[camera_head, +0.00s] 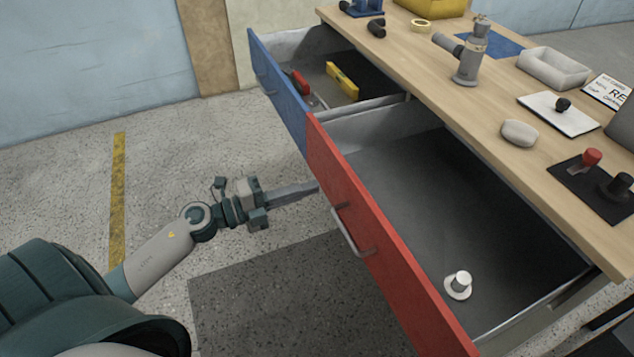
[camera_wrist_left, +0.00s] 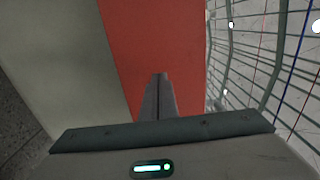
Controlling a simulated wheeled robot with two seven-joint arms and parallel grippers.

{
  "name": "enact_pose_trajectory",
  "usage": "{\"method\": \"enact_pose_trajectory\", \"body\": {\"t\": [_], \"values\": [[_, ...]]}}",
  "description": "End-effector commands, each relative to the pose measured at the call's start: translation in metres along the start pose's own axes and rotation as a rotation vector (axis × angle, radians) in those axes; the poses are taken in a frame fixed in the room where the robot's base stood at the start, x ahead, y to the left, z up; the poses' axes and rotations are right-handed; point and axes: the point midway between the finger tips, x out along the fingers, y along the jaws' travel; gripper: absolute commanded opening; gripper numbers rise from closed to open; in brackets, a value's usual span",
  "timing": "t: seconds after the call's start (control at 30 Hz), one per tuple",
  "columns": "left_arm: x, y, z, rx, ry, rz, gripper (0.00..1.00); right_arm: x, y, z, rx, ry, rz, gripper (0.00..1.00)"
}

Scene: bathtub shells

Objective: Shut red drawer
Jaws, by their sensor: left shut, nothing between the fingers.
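The red drawer (camera_head: 385,240) is pulled open from the workbench, and its grey inside shows. A metal bar handle (camera_head: 350,235) is on its red front. A small white round-based object (camera_head: 459,284) sits inside it. My left gripper (camera_head: 314,187) is shut and empty, with its fingertips close to the red front, left of the handle. In the left wrist view the shut fingers (camera_wrist_left: 159,90) point at the red panel (camera_wrist_left: 160,45). I cannot tell whether they touch it. My right gripper is not in view.
A blue drawer (camera_head: 278,92) beside it is also open, holding a yellow level (camera_head: 342,80) and a red tool (camera_head: 299,82). The wooden benchtop (camera_head: 440,85) carries several items. The floor to the left is clear, with a yellow stripe (camera_head: 118,190).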

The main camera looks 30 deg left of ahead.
Motion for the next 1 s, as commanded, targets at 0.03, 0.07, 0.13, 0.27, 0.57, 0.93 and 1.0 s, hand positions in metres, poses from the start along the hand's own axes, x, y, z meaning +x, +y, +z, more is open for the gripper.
{"method": "enact_pose_trajectory", "body": {"t": [0.03,0.07,0.13,0.27,0.57,0.93,1.0], "values": [[0.007,-0.002,0.0,0.0,0.001,-0.002,0.0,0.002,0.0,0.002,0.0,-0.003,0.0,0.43],[0.011,-0.002,0.0,0.0,0.0,-0.002,0.0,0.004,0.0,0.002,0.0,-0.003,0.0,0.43],[0.018,-0.001,0.0,0.0,0.0,0.0,0.0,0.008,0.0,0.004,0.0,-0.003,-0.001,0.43],[0.026,-0.001,0.0,0.0,-0.001,-0.001,0.0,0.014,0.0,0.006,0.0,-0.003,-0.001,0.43],[0.03,0.0,0.0,-0.001,0.0,0.001,0.0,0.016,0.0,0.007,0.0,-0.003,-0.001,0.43],[0.035,-0.001,0.0,0.0,-0.001,0.0,0.0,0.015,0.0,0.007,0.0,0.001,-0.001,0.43],[0.039,-0.002,0.001,0.0,0.0,-0.001,0.0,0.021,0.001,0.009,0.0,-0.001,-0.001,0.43]]}}
